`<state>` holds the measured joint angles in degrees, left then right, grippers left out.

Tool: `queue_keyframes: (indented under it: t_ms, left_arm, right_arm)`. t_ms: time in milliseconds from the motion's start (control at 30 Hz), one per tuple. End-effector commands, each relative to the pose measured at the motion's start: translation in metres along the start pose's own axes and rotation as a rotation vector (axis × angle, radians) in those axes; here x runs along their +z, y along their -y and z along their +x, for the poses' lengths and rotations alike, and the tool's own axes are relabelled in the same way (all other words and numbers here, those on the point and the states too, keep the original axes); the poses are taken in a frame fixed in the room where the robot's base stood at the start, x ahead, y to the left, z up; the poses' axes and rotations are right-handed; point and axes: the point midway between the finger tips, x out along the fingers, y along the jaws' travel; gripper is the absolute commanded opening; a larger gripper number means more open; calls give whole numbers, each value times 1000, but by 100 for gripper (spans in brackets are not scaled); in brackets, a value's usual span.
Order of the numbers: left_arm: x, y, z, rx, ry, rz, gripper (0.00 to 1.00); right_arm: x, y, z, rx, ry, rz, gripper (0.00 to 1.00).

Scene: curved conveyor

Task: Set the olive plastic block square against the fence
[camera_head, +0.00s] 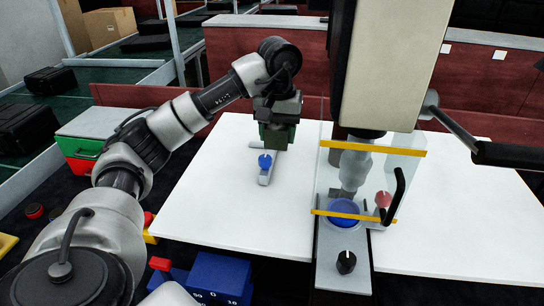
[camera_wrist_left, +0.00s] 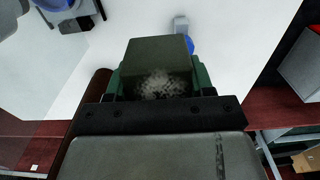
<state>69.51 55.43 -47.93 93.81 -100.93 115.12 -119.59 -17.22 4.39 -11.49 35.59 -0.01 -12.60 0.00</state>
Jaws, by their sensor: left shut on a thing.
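My left gripper (camera_head: 277,136) is over the white table and points down. Its green fingers are shut on the olive plastic block (camera_head: 271,138), which fills the space between them in the left wrist view (camera_wrist_left: 158,60). The fence looks to be the light grey bar (camera_head: 269,172) with a blue knob (camera_head: 265,161), just in front of and below the block. In the wrist view, part of this bar (camera_wrist_left: 180,24) shows beyond the block, which hides the rest. I cannot tell whether the block touches the table or the bar. My right gripper is not in view.
A press with a clear guard (camera_head: 405,165), yellow strips and a blue round pad (camera_head: 343,212) stands to the right. The white table (camera_head: 215,205) is clear left of the bar. A green and red box (camera_head: 82,148) and dark cases (camera_head: 30,125) are at far left.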

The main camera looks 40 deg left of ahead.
Motion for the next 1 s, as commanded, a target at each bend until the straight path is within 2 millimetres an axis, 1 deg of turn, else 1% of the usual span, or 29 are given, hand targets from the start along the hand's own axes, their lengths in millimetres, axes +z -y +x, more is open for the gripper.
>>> queue_keyframes:
  t_ms: [133, 200, 400, 533, 700, 900, 1000]
  left_arm:
    - [-17, 17, 17, -1, 6, -7, 27]
    - [-30, 28, 22, -3, 7, -9, 27]
    - [-63, 57, 49, -2, 5, -7, 27]
    - [-78, 69, 61, 0, 3, -5, 27]
    - [-85, 75, 71, -1, 2, 0, 27]
    - [-84, 76, 99, -2, 5, -1, 27]
    - [-85, 76, 107, -2, 2, -1, 27]
  right_arm:
    - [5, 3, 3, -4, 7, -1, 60]
    - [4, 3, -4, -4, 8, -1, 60]
    - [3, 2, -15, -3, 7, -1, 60]
    - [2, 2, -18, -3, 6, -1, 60]
    - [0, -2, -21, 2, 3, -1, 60]
    - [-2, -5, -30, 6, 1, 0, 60]
    - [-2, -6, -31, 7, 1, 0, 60]
